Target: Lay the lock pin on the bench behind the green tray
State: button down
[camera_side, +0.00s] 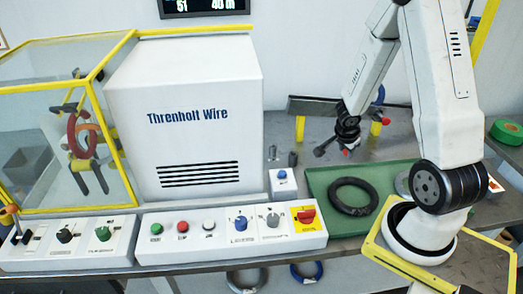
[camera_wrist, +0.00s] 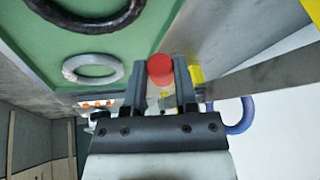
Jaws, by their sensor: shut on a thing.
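The lock pin shows as a round red head (camera_wrist: 160,69) between my fingers in the wrist view; the rest of it is hidden. In the side view a small red spot (camera_side: 345,152) shows under my gripper (camera_side: 346,139), which is over the bench behind the green tray (camera_side: 319,186). My gripper (camera_wrist: 162,88) is shut on the pin. The side view does not show clearly whether the pin touches the bench. The tray (camera_wrist: 130,45) also shows at the upper left of the wrist view.
A black ring (camera_side: 353,183) lies in the tray, with a grey ring (camera_wrist: 93,84) near it. Yellow posts (camera_side: 300,129) (camera_side: 376,129) stand on either side of my gripper. A blue ring (camera_wrist: 240,117) is nearby. A white machine housing (camera_side: 185,110) stands left.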

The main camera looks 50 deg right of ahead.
jog(key=w+d+f, duration=0.4)
jog(key=w+d, duration=0.1)
jog(key=w, duration=0.2)
send_over(321, 160)
jog(key=s+a, duration=0.1)
jog(key=a, duration=0.1)
notch_tip(321, 160, down, 4)
jog(key=shift+s+d+f, duration=0.1)
jog(key=shift+f, duration=0.05)
jog(key=shift+w+d+f, duration=0.3)
jog(key=shift+w+f, duration=0.1)
jog(key=shift+f, duration=0.1)
jog(key=shift+f, duration=0.1)
jog(key=shift+w+d+f, duration=0.15)
jog(key=shift+w+f, duration=0.05)
jog(key=shift+f, duration=1.5)
jog(key=shift+f, duration=0.2)
jog(key=shift+c, duration=2)
grip_release()
